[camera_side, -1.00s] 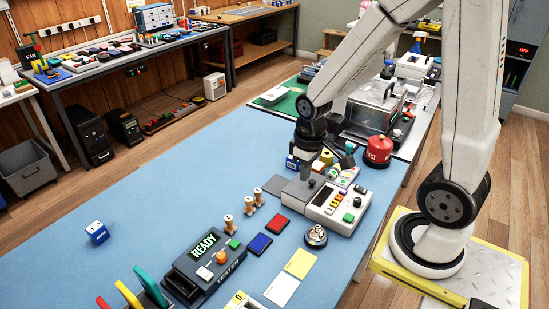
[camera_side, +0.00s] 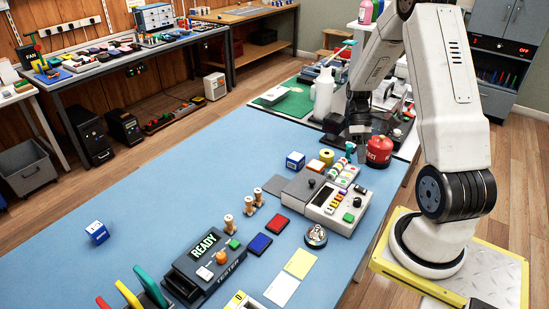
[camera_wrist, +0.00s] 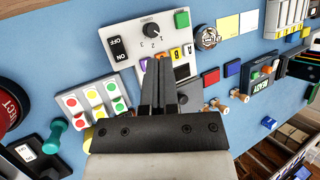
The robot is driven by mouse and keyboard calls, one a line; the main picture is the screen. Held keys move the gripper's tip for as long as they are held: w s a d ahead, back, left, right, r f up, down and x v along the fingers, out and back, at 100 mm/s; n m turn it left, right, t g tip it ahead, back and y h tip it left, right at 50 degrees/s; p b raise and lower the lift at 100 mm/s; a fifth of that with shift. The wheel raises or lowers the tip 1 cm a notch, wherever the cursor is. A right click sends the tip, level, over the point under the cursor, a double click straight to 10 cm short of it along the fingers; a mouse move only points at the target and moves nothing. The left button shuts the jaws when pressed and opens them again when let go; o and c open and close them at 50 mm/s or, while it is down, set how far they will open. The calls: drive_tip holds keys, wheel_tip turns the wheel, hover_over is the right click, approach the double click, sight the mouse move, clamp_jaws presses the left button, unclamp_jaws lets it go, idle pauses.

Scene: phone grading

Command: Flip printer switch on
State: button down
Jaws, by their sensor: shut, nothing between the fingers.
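A white control unit (camera_side: 335,204) stands on the blue mat near its right edge. In the wrist view its panel (camera_wrist: 138,25) carries a black rocker switch (camera_wrist: 117,48) marked ON and OFF, a round dial and coloured buttons. Which way the rocker is tipped I cannot tell. I can read no printer label. My gripper (camera_wrist: 158,62) is shut and empty, its fingers covering part of the unit's lower edge in the wrist view.
The mat's left part is mostly clear.

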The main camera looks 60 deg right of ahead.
sight(361, 187)
drive_tip(key=shift+s+d+f+y, duration=0.25)
drive_tip(key=shift+s+d+y, duration=0.45)
drive_tip(key=shift+s+d, duration=0.45)
drive_tip(key=shift+f, duration=0.1)
drive_tip(key=shift+w+f, duration=0.2)
drive_tip(key=shift+f, duration=1.25)
drive_tip(key=shift+w+f, duration=0.25)
drive_tip(key=shift+f, duration=1.15)
drive_tip(key=shift+w+f, duration=0.2)
drive_tip(key=shift+f, duration=1.25)
drive_tip(key=shift+f, duration=0.1)
drive_tip(key=shift+f, duration=0.3)
drive_tip(key=shift+f, duration=0.2)
drive_tip(key=shift+r, duration=0.1)
drive_tip(key=shift+s+r, duration=0.1)
drive_tip(key=shift+r, duration=0.4)
